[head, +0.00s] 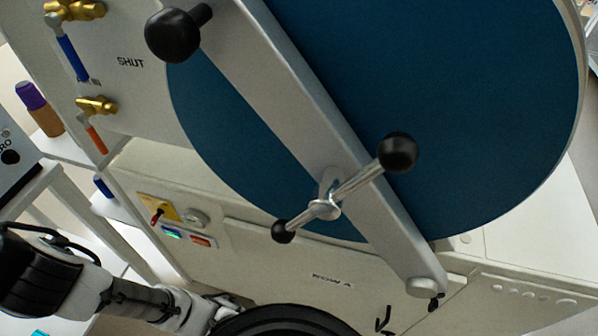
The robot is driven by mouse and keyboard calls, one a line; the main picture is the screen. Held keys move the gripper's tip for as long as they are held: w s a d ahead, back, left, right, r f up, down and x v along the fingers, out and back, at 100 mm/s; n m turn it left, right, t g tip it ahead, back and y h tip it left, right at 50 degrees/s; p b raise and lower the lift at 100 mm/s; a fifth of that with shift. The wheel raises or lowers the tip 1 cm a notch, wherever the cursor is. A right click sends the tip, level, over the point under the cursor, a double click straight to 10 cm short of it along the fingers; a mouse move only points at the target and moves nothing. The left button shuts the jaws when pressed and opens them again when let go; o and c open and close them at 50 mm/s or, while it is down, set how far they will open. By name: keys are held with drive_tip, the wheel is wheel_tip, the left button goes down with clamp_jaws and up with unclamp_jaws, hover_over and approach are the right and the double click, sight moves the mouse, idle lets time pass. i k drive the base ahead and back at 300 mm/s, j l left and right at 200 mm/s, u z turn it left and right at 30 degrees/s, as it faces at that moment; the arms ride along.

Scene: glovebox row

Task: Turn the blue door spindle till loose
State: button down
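The large round blue door (430,80) fills the upper right of the head view. A grey bar (280,90) crosses it diagonally. The door spindle (325,208) sits on this bar: a metal hub with a cross handle. The handle has a larger black ball (398,152) at the upper right and a smaller one (283,231) at the lower left. Nothing touches the spindle. My arm enters at the lower left and runs along the bottom edge, below the spindle. Small dark tips at the bottom right may belong to my gripper, but its opening cannot be made out.
A black knob (172,35) is at the bar's upper end, near the word SHUT. Two brass valves, with a blue lever (73,58) and an orange lever (97,139), are at the left. Free space surrounds the handle.

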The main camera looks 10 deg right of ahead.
sight(398, 152)
drive_tip(key=z, duration=0.3)
drive_tip(key=k+j, duration=0.8)
